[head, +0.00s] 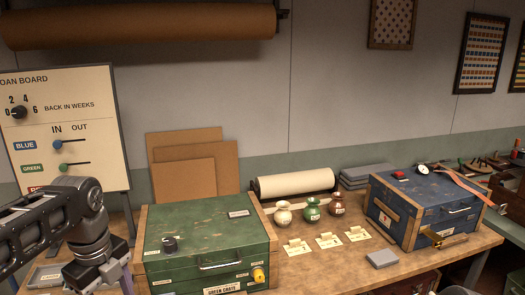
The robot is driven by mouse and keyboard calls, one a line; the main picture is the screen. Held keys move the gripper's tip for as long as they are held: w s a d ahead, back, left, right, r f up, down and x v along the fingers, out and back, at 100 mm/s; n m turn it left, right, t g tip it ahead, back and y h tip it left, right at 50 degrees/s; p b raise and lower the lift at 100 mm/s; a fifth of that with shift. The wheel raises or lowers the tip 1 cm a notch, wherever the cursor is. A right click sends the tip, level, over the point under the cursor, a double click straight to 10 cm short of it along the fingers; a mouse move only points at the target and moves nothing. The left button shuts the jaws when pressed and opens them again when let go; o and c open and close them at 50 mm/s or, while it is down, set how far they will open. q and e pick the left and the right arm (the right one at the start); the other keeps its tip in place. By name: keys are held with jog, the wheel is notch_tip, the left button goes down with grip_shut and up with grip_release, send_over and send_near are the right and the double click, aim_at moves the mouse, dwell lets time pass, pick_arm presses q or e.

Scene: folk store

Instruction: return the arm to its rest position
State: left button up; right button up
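My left arm comes in from the left edge and bends down at its wrist. My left gripper (98,277) points down at the lower left, just left of the green crate (208,226). Its fingertips are not clear at the bottom edge, so I cannot tell whether it is open or shut. No held thing shows. The green crate is closed, with a dark knob on its lid and a yellow knob on its front.
The loan board (88,110) stands behind my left arm. A blue crate (423,206) stands at the right of the wooden table (330,270). Three small jars (312,210) and several cards are between the crates. A grey block (382,258) lies near the front edge.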

pick_arm(q)
jog(key=w+d+f+n+t+h, duration=0.1)
jog(key=w+d+f+n+t, duration=0.35)
jog(key=w+n, duration=0.55)
jog(key=w+d+f+n+h, duration=0.1)
jog(key=d+f+n, duration=0.35)
jog(key=f, duration=0.45)
jog(key=w+d+f+n+h, duration=0.1)
jog(key=d+f+n, duration=0.2)
jog(key=d+f, duration=0.4)
jog(key=s+d+f+n, duration=0.25)
jog(key=s+f, duration=0.35)
jog(key=f, duration=0.3)
jog(key=s+d+f+n, duration=0.2)
jog(key=s+f+n, duration=0.25)
jog(key=f, duration=0.35)
jog(key=s+d+f+g, duration=0.2)
jog(key=s+f, duration=0.2)
jog(key=s, duration=0.4)
jog(key=s+d+f+g+h+b, duration=0.1)
jog(key=s+d+f+g, duration=0.1)
jog(key=s+f, duration=0.2)
jog(key=s, duration=0.3)
jog(key=shift+s, duration=0.4)
pick_arm(e)
jog(key=shift+w+f, duration=0.35)
jog(key=shift+f, duration=0.3)
pick_arm(q)
jog(key=shift+m+g, duration=0.25)
